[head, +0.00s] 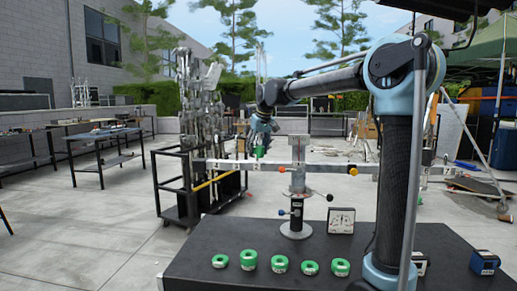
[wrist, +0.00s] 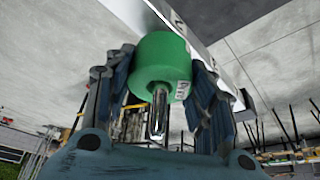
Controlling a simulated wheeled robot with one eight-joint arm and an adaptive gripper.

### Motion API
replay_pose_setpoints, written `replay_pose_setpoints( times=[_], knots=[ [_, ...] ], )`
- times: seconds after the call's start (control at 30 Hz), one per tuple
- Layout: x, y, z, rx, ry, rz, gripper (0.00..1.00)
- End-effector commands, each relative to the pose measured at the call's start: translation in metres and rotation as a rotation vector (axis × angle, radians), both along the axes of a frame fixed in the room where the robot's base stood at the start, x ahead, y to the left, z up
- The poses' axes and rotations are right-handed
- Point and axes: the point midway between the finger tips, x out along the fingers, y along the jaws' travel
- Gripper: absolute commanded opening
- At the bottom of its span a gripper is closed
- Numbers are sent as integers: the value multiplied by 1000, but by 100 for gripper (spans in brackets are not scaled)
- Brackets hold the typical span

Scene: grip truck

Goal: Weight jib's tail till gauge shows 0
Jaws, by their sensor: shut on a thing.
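My gripper (head: 259,146) is shut on a green ring weight (wrist: 163,60), which carries a white label. The weight also shows in the head view (head: 259,152), just above the left part of the pale jib beam (head: 228,164). In the wrist view the fingers (wrist: 160,85) clasp its two sides. A shiny metal pin (wrist: 158,116) stands in line with its hole; I cannot tell how far the weight sits down on it. The beam rests on a post (head: 296,215). The gauge (head: 341,220) stands right of the post; its reading is too small to tell.
Several green weights (head: 249,259) lie in a row on the dark table (head: 225,233). A blue device (head: 485,262) stands at the table's right. A rack cart (head: 170,180) with metal parts is behind the beam's left. Open paving (head: 105,230) lies left.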

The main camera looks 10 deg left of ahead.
Motion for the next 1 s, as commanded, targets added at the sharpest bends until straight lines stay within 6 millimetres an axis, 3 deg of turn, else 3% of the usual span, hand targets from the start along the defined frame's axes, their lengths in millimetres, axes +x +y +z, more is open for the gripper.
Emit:
replay_pose_setpoints(
  times=[0.5, 0.97, 1.0],
  knots=[
    [0, 0, -15, 1, -1, 0, 30],
    [0, 0, -17, 1, -1, 0, 30],
    [0, 0, -17, 1, -1, 0, 57]
  ],
)
